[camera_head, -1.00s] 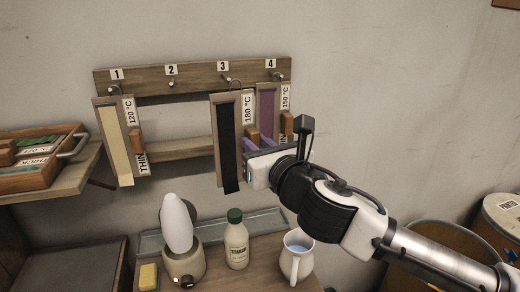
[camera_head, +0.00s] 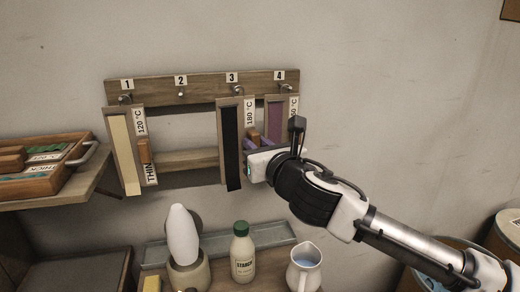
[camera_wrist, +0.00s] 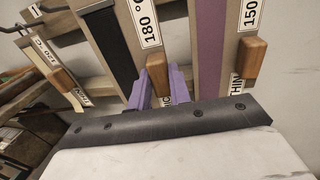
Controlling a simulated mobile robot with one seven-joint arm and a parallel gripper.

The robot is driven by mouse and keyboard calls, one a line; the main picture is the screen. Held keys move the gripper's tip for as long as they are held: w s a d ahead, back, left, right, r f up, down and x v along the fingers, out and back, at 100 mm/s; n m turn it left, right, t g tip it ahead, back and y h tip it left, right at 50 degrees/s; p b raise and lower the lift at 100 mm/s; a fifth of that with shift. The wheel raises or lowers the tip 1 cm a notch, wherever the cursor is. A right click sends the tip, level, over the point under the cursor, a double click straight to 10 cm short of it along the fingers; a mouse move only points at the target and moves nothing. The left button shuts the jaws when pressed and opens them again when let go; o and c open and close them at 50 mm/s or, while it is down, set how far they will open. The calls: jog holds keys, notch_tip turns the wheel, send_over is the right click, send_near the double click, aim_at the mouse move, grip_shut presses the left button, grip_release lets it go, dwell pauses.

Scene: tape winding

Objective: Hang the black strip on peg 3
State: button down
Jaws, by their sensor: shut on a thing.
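The black strip (camera_head: 231,150) is on a narrow wooden board with a 180 °C label and stands nearly upright in front of the rack. The board's top is just below peg 3 (camera_head: 237,90). I cannot tell whether its hook is over the peg. My gripper (camera_head: 258,143) is shut on the wooden handle block at the board's right side. In the wrist view the purple fingers (camera_wrist: 160,88) flank this block (camera_wrist: 157,74), and the black strip (camera_wrist: 112,45) shows at the left. The board covers part of the rack behind it.
The wooden rack (camera_head: 205,86) is on the wall. A cream strip (camera_head: 125,155) hangs at peg 1 and a purple strip (camera_head: 274,115) at peg 4, close to my gripper. Peg 2 (camera_head: 181,94) is bare. A starch bottle (camera_head: 243,255) and a jug (camera_head: 304,270) stand below.

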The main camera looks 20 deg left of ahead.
jog(key=shift+w+d+f+x, duration=0.1)
jog(key=shift+x, duration=0.85)
jog(key=shift+w+d+f+x, duration=0.1)
jog(key=shift+w+d+x, duration=0.05)
jog(key=shift+x, duration=0.8)
jog(key=shift+f, duration=0.2)
jog(key=c, duration=1.2)
grip_release()
jog(key=shift+w+a+f, duration=0.1)
jog(key=shift+w+a, duration=0.05)
